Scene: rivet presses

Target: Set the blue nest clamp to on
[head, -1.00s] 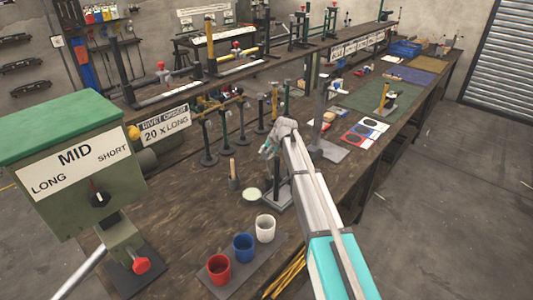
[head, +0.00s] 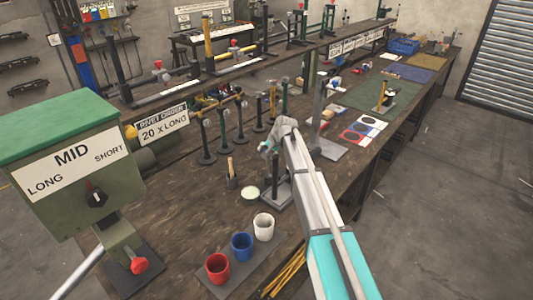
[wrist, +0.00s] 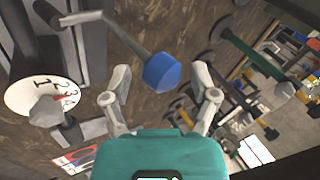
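In the wrist view a dark blue faceted knob (wrist: 162,72) sits on the end of a bent grey lever, which runs up to a grey metal fixture (wrist: 92,45). I take this to be the blue nest clamp's handle. My gripper (wrist: 161,84) is open, with one finger on each side of the knob. I cannot tell whether either finger touches it. In the head view my gripper (head: 268,146) is low over the bench beside a grey stand, and the blue knob cannot be made out there.
A white numbered dial (wrist: 30,92) is left of my gripper in the wrist view. Red (head: 218,268), blue (head: 242,246) and white (head: 264,226) cups stand near the bench's front edge. Several dark posts stand behind my gripper. A green box marked MID (head: 72,154) is at left.

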